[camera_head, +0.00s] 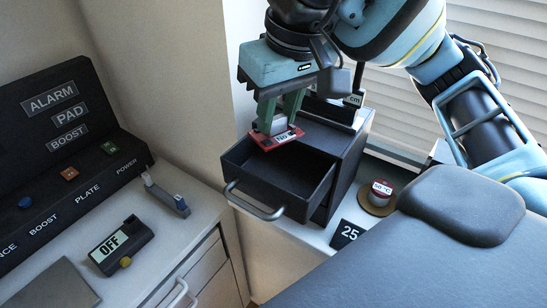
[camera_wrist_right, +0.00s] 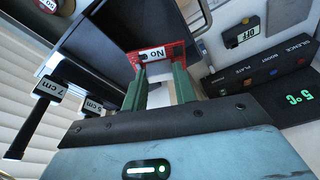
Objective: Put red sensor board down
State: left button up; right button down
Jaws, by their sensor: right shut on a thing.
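The red sensor board (camera_head: 263,142) carries a white label and is gripped at the tips of my right gripper (camera_head: 279,122). It hangs over the opening of a dark pulled-out drawer (camera_head: 262,200). In the right wrist view the red board (camera_wrist_right: 178,49) sits between the green fingers of my right gripper (camera_wrist_right: 160,72), with its label reading "No". The dark drawer interior lies behind it. I cannot tell how much space is between the board and the drawer. My left gripper is not in view.
The drawer's grey handle (camera_head: 256,206) juts out in front. An "OFF" display (camera_head: 118,246) and a black alarm panel (camera_head: 60,150) are at left.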

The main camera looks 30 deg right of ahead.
jog(key=shift+s+f, duration=0.15)
jog(key=shift+s, duration=0.1)
send_near(275, 180)
jog(key=shift+x, duration=2.65)
jog(key=shift+f, duration=0.1)
jog(key=shift+f, duration=0.15)
jog(key=c, duration=1.4)
grip_release()
jog(key=p+v, duration=0.1)
jog(key=v, duration=1.1)
jog(key=shift+r, duration=0.3)
